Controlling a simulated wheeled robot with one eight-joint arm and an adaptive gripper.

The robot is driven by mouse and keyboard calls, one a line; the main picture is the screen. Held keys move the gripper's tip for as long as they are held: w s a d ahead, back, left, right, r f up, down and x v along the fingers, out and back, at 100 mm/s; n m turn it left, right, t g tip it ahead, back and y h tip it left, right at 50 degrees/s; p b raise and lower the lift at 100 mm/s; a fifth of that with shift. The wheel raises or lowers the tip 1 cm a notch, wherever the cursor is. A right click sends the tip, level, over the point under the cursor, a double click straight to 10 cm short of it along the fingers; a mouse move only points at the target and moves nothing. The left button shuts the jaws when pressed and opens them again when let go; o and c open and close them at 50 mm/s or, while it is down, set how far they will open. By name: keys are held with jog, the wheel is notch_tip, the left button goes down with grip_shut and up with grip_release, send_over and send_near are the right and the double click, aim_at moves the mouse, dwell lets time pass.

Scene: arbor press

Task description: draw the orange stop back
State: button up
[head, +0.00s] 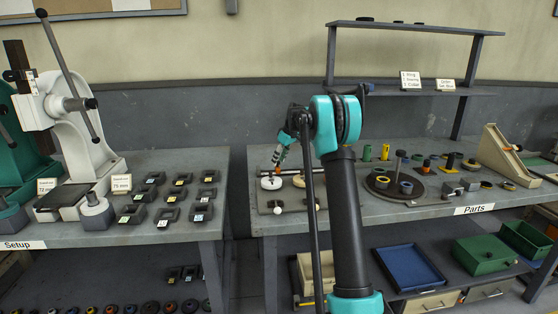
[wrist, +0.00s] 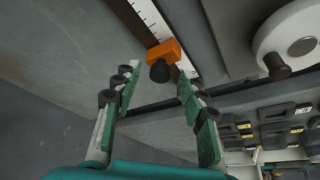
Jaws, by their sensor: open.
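The orange stop (wrist: 164,50) is a small block on a rail with a white graduated scale (wrist: 151,18), in the upper middle of the wrist view. A dark round knob (wrist: 160,71) stands out from it towards me. My gripper (wrist: 157,78) is open, one finger on each side of the knob with gaps; I see no contact. In the head view my gripper (head: 281,158) is small, above the back left of the right bench. My own arm hides part of that area, and the stop is not clear there.
A white disc (wrist: 290,36) with a dark handle lies right of the rail in the wrist view. It also shows in the head view (head: 271,183). A round dark tray (head: 398,194) with parts stands further right. An arbor press (head: 75,140) and several dark blocks occupy the left bench.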

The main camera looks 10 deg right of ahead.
grip_shut()
dwell(0.3)
dwell(0.3)
jog(key=d, duration=1.8)
grip_release()
